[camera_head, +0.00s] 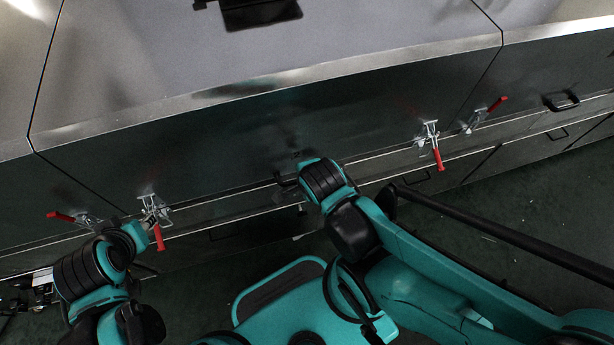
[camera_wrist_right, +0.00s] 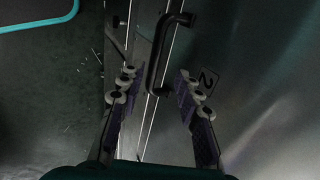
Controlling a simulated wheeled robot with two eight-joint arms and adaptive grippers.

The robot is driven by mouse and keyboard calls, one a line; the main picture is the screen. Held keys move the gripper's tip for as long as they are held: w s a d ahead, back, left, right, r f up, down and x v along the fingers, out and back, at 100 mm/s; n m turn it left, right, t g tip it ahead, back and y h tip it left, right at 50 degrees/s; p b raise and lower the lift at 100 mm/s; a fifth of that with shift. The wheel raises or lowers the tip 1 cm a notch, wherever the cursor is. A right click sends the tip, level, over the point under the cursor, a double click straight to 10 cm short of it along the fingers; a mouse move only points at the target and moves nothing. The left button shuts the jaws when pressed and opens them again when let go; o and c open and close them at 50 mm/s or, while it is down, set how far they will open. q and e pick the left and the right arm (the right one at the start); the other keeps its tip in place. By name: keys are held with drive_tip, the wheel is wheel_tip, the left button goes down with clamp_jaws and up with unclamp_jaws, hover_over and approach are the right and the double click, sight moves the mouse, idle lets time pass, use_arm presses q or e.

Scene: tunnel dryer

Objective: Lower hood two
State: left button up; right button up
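Hood two (camera_head: 250,135) is the wide metal cover in the middle of the head view. A plate with a "2" (camera_wrist_right: 207,79) shows on its front in the right wrist view. Its black bar handle (camera_wrist_right: 163,55) lies ahead of and between the spread fingers of my right gripper (camera_wrist_right: 155,82), which is open; I see no clear contact. In the head view my right gripper (camera_head: 288,182) is mostly hidden by its wrist at the hood's lower edge. My left gripper (camera_head: 149,218) is at the left toggle clamp (camera_head: 152,205); its fingers are too small to read.
The right toggle clamp (camera_head: 430,135) has its red lever pointing down, like the left one. Neighbouring covers carry clamps with red levers (camera_head: 60,216) pointing sideways. A black handle (camera_head: 561,101) is on the right cover. Dark green floor (camera_head: 480,225) lies in front of the dryer.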

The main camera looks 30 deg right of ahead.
drive_tip(key=shift+v, duration=2.75)
drive_tip(key=shift+f, duration=0.1)
